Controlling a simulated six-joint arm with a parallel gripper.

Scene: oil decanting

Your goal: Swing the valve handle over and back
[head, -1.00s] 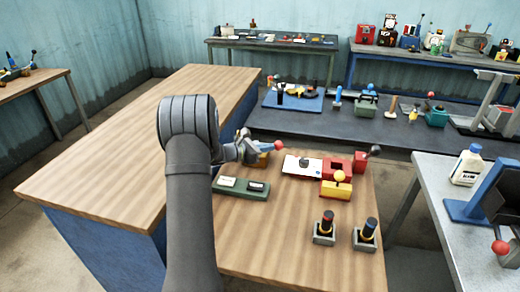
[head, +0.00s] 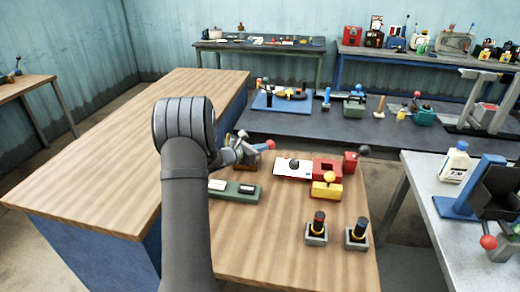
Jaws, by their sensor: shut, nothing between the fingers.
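My gripper (head: 240,151) is at the far left part of the wooden worktop, small and partly hidden behind my arm. Its fingers look closed, with nothing held between them. Right beside it is a lever with a red ball end (head: 270,144), on a small brownish-yellow base (head: 250,162) that the gripper partly covers. This looks like the valve with its handle. I cannot tell whether the fingers touch the handle.
A grey table (head: 425,205) stands at right with a white bottle (head: 455,162).

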